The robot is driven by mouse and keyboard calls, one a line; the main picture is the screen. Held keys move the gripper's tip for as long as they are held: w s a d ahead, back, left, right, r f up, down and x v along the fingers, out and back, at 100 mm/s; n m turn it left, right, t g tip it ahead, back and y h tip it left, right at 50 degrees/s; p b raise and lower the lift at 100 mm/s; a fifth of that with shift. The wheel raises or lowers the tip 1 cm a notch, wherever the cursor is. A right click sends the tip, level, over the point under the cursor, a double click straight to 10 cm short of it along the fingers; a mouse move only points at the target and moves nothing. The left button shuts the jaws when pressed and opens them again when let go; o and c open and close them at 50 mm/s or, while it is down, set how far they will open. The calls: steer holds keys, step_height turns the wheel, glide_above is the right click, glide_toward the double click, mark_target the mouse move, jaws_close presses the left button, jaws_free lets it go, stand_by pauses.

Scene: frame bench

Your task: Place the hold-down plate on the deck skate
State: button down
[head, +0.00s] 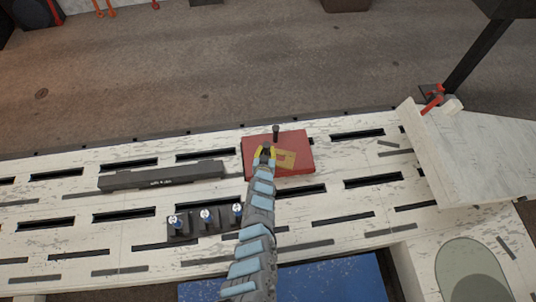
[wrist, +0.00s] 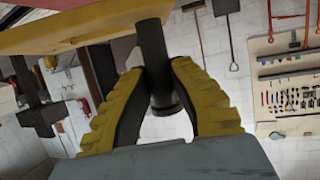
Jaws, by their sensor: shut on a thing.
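In the wrist view my gripper (wrist: 160,95) is shut on a dark round post (wrist: 154,50) joined to the tan plate (wrist: 90,24). Red shows behind the plate at the top edge. Whether the plate touches the red block, I cannot tell. A short dark peg (head: 276,131) stands at the block's back edge.
The pale slotted bench (head: 330,220) spans the view. A long dark bar (head: 160,177) lies left of the red block. A dark holder (head: 190,237) with blue-and-white knobs sits in front. A raised pale panel (head: 475,150) stands at right.

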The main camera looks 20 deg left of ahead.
steer(key=w+f+b, duration=0.1)
steer(key=b, duration=0.1)
steer(key=w+f+b, duration=0.2)
steer(key=f+b, duration=0.1)
steer(key=shift+a+b, duration=0.3)
steer(key=shift+b, duration=0.05)
steer(key=shift+w+a+f+b, duration=0.1)
steer(key=shift+w+f+b, duration=0.25)
steer(key=shift+b, duration=0.35)
steer(key=shift+w, duration=0.1)
steer(key=shift+w+f+b, duration=0.2)
steer(key=shift+f+b, duration=0.15)
steer(key=shift+b, duration=0.35)
steer(key=shift+w+a+f+b, duration=0.1)
steer(key=shift+f+b, duration=1.3)
steer(key=shift+f, duration=0.1)
steer(key=shift+r, duration=0.15)
